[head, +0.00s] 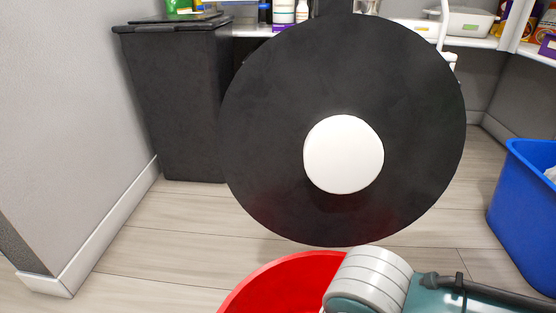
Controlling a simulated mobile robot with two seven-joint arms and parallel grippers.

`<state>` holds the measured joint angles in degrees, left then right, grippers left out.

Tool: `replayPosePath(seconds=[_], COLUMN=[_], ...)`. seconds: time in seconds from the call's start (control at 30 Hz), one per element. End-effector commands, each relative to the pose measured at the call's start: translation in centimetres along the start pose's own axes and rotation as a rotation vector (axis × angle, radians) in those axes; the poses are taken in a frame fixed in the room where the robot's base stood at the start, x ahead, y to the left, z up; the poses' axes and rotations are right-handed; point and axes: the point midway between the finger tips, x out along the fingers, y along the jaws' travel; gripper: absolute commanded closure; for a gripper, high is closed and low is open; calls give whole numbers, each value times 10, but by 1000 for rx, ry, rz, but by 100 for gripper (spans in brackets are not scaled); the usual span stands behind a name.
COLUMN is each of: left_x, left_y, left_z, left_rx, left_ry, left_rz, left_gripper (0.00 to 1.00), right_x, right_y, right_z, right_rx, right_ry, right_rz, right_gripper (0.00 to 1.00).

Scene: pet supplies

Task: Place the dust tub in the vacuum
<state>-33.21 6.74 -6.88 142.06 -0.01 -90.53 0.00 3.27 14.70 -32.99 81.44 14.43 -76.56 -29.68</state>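A large black disc (270,110) with a round white centre (343,154) fills the middle of the head view, facing me. A black stem shows at its top edge. I cannot tell whether it is part of the vacuum. A red round object (285,283) shows at the bottom edge, with only its curved upper part in view. It may be the dust tub, but I cannot tell. Neither gripper shows in the frame.
A black lidded bin (178,100) stands at the left by the grey wall. A blue bin (525,215) stands at the right. Shelves with bottles and a white container (470,22) run along the back. Wood-look floor (170,235) is bare at the lower left.

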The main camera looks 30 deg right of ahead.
Motion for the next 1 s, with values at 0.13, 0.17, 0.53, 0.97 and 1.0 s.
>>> replayPosePath(seconds=[0.13, 0.17, 0.53, 0.97, 1.0], left_x=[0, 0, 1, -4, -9], left_y=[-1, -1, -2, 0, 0], left_z=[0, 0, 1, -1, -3], left_rx=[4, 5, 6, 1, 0], left_ry=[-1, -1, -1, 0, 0], left_rz=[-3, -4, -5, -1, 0], left_gripper=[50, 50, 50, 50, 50], right_x=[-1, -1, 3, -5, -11], right_y=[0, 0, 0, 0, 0], right_z=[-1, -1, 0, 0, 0], right_rx=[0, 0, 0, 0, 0], right_ry=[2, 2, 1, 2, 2], right_rz=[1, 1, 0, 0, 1], right_gripper=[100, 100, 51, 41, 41])
